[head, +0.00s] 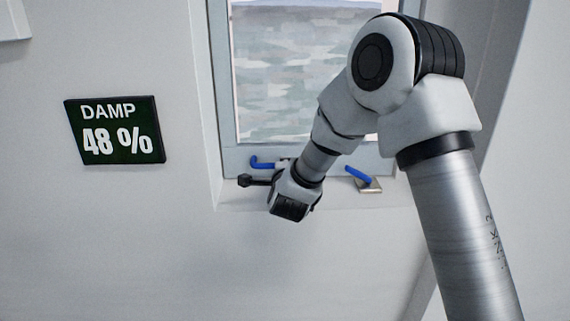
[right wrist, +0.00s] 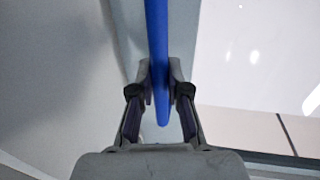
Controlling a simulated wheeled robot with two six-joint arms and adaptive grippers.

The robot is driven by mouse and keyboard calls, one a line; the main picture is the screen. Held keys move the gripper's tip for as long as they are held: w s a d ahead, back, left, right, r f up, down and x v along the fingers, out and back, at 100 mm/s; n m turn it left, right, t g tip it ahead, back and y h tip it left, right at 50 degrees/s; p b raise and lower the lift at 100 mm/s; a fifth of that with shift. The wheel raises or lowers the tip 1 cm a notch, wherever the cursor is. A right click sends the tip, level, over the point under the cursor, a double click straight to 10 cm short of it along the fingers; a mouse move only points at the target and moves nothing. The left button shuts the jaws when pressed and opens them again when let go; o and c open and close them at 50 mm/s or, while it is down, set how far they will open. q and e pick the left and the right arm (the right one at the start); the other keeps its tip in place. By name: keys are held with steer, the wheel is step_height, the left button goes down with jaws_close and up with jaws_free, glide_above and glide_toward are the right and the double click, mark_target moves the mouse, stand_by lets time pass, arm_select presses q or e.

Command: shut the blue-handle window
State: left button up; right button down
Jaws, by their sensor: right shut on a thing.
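The window (head: 232,100) has a pale grey frame around a pane with a watery view. Blue handle parts show low on it: a bent blue bar (head: 262,163) at the left and a blue lever (head: 357,174) by a metal plate at the right. My right gripper (right wrist: 160,70) is shut on a blue bar (right wrist: 157,30), which runs between its fingers. In the head view my right wrist is low in front of the frame, partly hiding the handle parts and fingers. I cannot tell how far the window stands open. My left gripper is not in view.
A dark sign (head: 115,130) reading "DAMP 48 %" hangs on the wall left of the window. The window recess has a sill (head: 235,200) and side walls close around my right wrist. The wall below is bare.

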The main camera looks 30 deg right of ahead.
steer(key=c, duration=1.4)
jaws_free()
steer(key=shift+s+f, duration=0.15)
steer(key=shift+f, duration=0.2)
steer(key=shift+o, duration=1.3)
steer(key=shift+s+a, duration=0.1)
steer(key=shift+s+a+r, duration=0.15)
steer(key=shift+s+r, duration=0.05)
steer(key=shift+r, duration=0.15)
steer(key=v, duration=1.2)
steer(key=shift+f, duration=0.1)
